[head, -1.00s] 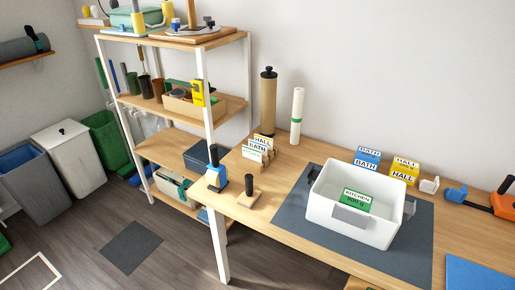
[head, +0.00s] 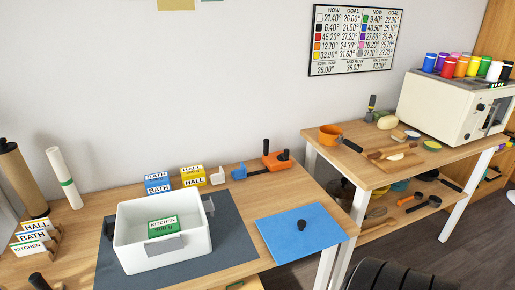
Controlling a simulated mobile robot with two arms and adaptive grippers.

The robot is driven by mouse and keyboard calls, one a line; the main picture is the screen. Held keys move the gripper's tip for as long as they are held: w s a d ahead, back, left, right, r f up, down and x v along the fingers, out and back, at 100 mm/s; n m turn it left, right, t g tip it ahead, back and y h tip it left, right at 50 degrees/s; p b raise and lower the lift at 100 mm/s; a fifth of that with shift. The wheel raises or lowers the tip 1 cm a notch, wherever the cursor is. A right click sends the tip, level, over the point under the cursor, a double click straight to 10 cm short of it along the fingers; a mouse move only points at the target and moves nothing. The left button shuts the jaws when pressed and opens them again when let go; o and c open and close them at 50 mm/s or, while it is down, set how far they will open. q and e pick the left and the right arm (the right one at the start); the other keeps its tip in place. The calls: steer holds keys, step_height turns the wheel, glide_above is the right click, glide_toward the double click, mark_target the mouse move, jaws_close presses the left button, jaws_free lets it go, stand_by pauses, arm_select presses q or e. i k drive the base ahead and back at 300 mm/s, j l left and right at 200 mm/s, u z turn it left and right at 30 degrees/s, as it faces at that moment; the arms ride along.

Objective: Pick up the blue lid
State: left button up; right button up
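The blue lid (head: 291,235) is a flat blue square panel with a small black knob (head: 301,225) near its middle. It lies on the wooden table at the right end, beside the dark grey mat (head: 231,233). Nothing covers it. Neither of my grippers is in view.
An orange-and-black tool (head: 277,161) lies behind the lid. A shelf table (head: 396,166) with a pan (head: 331,134) and white oven-like box (head: 452,105) stands at right, with a narrow gap between.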

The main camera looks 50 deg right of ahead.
mark_target(298, 233)
steer(key=z, duration=2)
steer(key=i+l+u, duration=0.15)
steer(key=i+l, duration=0.15)
steer(key=l, duration=0.1)
